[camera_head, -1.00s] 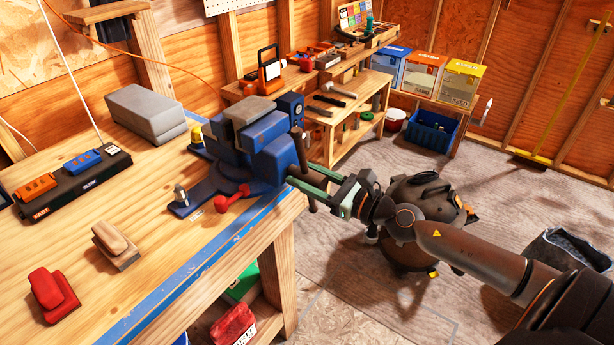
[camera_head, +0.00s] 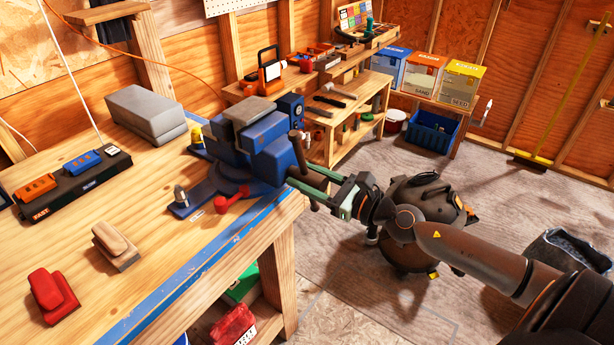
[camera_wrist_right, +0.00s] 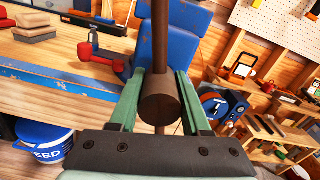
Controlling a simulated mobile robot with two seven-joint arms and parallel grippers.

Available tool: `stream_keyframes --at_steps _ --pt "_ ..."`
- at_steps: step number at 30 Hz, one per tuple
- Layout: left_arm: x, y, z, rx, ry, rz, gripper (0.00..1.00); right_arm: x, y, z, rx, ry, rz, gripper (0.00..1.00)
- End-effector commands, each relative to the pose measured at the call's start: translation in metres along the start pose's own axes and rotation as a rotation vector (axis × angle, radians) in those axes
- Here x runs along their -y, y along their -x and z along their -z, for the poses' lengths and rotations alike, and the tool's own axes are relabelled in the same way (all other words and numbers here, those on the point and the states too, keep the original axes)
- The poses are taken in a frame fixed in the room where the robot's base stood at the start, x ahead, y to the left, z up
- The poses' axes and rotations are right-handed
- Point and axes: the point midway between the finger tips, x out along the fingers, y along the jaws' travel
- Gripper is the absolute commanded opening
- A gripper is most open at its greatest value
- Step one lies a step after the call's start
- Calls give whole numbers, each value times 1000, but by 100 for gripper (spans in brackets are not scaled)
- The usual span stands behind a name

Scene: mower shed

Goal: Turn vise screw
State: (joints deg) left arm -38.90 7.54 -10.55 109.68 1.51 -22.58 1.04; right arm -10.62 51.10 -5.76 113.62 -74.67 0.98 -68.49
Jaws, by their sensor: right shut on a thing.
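The blue vise (camera_head: 262,140) is mounted at the right corner of the wooden workbench (camera_head: 150,215). Its dark screw and bar handle (camera_head: 299,155) face right; the bar stands close to upright. My right gripper (camera_head: 305,182) reaches in from the right, its green fingers around the screw's end. In the right wrist view the vise (camera_wrist_right: 175,45) is straight ahead, and the round screw head (camera_wrist_right: 160,105) sits between the two green fingers, with the bar (camera_wrist_right: 160,35) running up and down through it. My left gripper is not in view.
A dark round canister (camera_head: 425,210) stands on the floor below my right arm.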

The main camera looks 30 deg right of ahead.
Motion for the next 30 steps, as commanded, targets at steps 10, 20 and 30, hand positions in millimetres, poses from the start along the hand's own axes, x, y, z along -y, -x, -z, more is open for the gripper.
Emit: stream_keyframes --at_steps 10,20,30 --pt "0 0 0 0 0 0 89 2 -1 -3 6 1 4 0" --pt "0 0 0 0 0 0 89 1 0 -2 5 0 3 63" --pt "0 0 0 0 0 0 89 0 0 0 1 -1 1 76"
